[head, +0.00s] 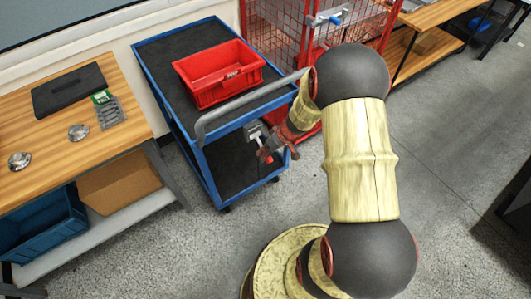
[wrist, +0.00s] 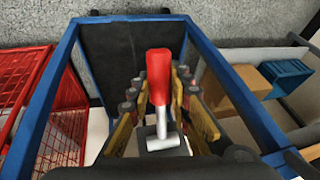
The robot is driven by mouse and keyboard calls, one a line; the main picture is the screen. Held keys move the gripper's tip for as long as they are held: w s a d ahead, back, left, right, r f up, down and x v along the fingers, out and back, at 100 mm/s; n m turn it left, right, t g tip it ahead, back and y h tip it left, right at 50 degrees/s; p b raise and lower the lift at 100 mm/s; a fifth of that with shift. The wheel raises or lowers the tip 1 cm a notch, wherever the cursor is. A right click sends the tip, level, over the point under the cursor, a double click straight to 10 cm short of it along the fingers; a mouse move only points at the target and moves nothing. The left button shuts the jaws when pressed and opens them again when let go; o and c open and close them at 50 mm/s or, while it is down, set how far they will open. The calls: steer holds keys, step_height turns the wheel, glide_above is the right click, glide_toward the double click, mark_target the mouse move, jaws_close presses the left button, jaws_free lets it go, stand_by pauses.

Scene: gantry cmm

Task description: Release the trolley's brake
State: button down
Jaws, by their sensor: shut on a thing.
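The blue-framed trolley (head: 212,178) stands beside the workbench, with dark shelves and a grey push handle (head: 245,102). Its brake shows in the wrist view as a lever with a red grip (wrist: 159,70) and a metal shaft (wrist: 162,123) on a grey mount (wrist: 163,146). My gripper (wrist: 164,88) has a finger on each side of the lever and is shut on it. In the head view my gripper (head: 272,150) is low at the trolley's handle end, below the push handle, by the pale brake mount (head: 254,131). Finger contact is partly hidden there.
A red bin (head: 218,76) sits on the trolley's top shelf. A red mesh cage (head: 290,40) stands close on the right. The wooden workbench (head: 60,150) is on the left, with a blue crate (head: 45,235) below. Open floor lies in front.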

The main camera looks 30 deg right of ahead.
steer(key=r+p, duration=0.1)
steer(key=p, duration=0.2)
steer(key=shift+s+g, duration=0.15)
steer(key=shift+g, duration=0.25)
steer(key=r+g+p, duration=0.1)
steer(key=g+p, duration=0.1)
steer(key=p, duration=0.6)
steer(key=shift+s+r, duration=0.15)
steer(key=shift+s, duration=0.05)
steer(key=c, duration=1.7)
jaws_free()
steer(key=shift+o, duration=0.4)
steer(key=v, duration=1.1)
steer(key=shift+r, duration=0.35)
